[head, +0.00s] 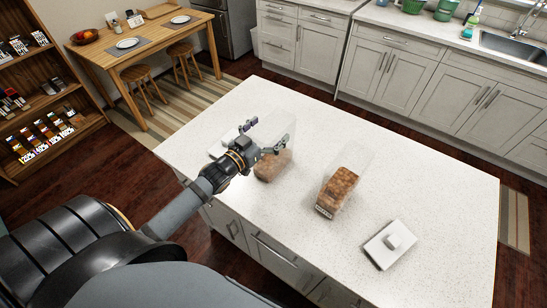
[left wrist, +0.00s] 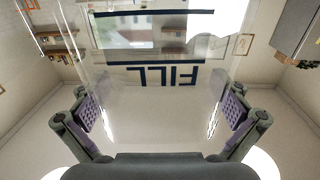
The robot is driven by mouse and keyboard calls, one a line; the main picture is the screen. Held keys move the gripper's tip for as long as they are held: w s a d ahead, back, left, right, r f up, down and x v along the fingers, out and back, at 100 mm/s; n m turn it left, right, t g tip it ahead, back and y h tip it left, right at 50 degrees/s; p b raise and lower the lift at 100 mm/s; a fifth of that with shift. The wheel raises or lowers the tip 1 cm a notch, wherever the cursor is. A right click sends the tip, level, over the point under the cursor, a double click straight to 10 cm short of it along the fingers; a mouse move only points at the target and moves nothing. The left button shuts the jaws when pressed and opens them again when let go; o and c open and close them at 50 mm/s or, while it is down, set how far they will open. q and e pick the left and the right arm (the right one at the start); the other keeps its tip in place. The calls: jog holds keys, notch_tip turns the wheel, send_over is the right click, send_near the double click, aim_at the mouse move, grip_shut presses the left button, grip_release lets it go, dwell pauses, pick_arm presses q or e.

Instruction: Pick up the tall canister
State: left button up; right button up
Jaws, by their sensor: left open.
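A clear canister (head: 272,165) with brown contents in its lower part stands on the white island counter. Its clear upper part is faint behind my left gripper. My left gripper (head: 268,135) is open at this canister in the head view. In the left wrist view the clear wall of a canister (left wrist: 155,93), with an upside-down "FILL" mark and dark lines, lies ahead of and between the spread fingers (left wrist: 163,108). I cannot tell whether they touch it. My right gripper does not show.
A white lid with a raised knob (head: 390,243) lies on the counter (head: 440,200) at the front right. A white object (head: 225,140) lies left of the gripper, partly hidden. The counter's right and far parts are clear.

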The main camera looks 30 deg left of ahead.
pick_arm(q)
jog(key=shift+s+r, duration=0.15)
jog(key=shift+r, duration=0.05)
jog(key=shift+f, duration=0.1)
jog(key=c, duration=1.7)
jog(key=shift+c, duration=0.8)
